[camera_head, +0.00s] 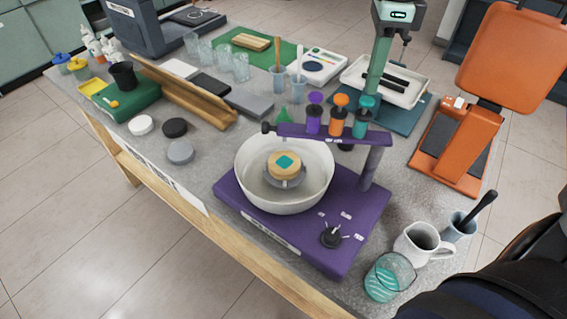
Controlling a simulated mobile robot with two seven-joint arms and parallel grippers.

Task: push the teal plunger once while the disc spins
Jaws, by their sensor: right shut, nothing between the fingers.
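The teal plunger (362,118) stands upright at the right of a row on a purple bar (330,135), beside an orange plunger (338,115) and a purple plunger (314,115). Below the bar, a tan disc (284,168) with a teal diamond on top sits on a grey support inside a white bowl (248,182). One frame does not show whether it spins. The bowl rests on a purple base (278,234). My dark right gripper (538,238) is shut and empty at the lower right, well away from the plungers; its fingertips are indistinct. My left gripper is out of view.
A black dial (332,236) is on the base's front right. A white pitcher (417,242), a teal-patterned glass (388,277) and a grey cup (458,228) stand to the right. An orange stand (460,140) is behind them. Grey table surface is free right of the post.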

